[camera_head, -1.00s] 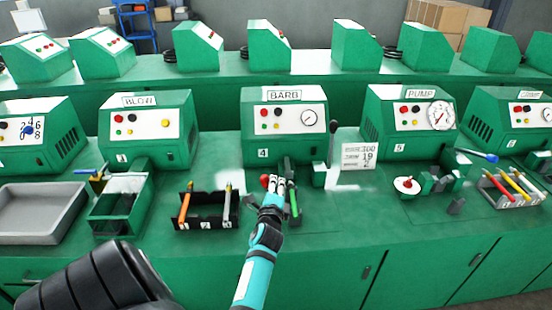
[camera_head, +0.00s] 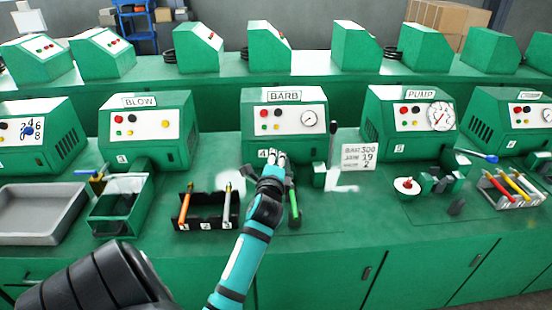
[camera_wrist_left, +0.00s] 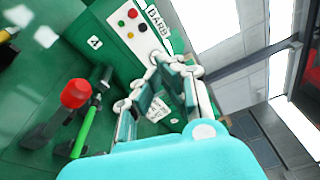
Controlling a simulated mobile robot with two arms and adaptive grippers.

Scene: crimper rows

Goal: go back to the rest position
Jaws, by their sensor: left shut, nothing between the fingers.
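My left gripper (camera_head: 272,158) is in front of the BARB machine (camera_head: 255,140), just below its panel. In the left wrist view the fingers (camera_wrist_left: 170,65) are together with nothing between them. The green-handled tool (camera_head: 294,205) stands on the bench beside my forearm, apart from the gripper. It also shows in the left wrist view (camera_wrist_left: 84,132), next to a red knob (camera_wrist_left: 75,93). My arm hides the red knob in the head view. My right gripper is not in view.
A black rack (camera_head: 205,222) with an orange and a white handle stands left of my arm. A grey tray (camera_head: 40,238) and a green bin (camera_head: 97,222) are farther left. A number card (camera_head: 359,155) stands to the right.

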